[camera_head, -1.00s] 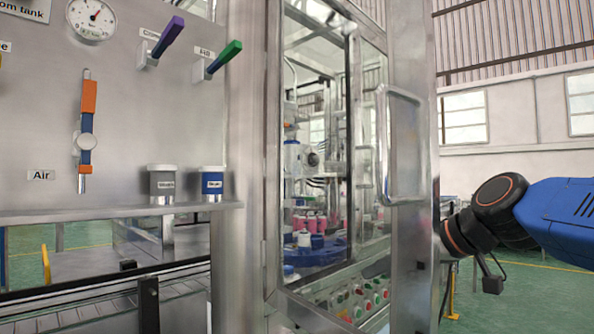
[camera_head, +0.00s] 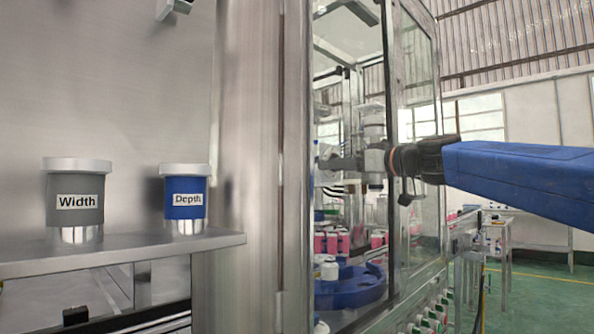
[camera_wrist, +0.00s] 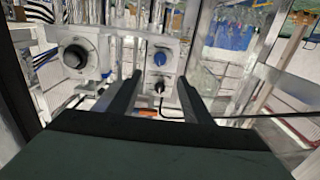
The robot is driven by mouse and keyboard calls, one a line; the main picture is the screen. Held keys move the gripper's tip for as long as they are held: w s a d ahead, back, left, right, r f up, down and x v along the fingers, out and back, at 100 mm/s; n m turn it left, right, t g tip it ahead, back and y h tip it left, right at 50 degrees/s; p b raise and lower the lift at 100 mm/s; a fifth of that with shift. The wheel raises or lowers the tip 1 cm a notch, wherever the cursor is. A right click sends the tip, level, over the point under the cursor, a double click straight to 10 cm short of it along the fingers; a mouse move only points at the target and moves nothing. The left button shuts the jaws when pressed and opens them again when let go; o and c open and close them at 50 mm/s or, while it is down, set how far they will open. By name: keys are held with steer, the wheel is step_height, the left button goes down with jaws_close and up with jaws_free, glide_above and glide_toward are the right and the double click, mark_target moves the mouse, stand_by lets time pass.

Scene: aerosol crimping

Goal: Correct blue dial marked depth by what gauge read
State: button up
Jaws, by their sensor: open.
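The blue dial marked "Depth" (camera_head: 185,206) stands upright on a metal ledge in the head view, with a pale cap and a shiny base. Its cap bears no scale that I can read from here. My gripper (camera_head: 335,163) is well to the right of it, at the machine's glazed opening, apart from the dial. In the wrist view my gripper (camera_wrist: 157,78) is open, with nothing visible between its dark fingers. No gauge is in the head view now. The blue "Depth" dial cannot be made out in the wrist view.
A grey dial marked "Width" (camera_head: 74,200) stands left of the blue one. A metal post (camera_head: 250,110) separates the ledge from the machine. Inside are cans on a blue turntable (camera_head: 350,290). The wrist view shows a panel with a large black knob (camera_wrist: 75,57) and a blue knob (camera_wrist: 160,57).

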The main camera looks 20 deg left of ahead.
steer(key=x, duration=1.5)
steer(key=c, duration=1.1)
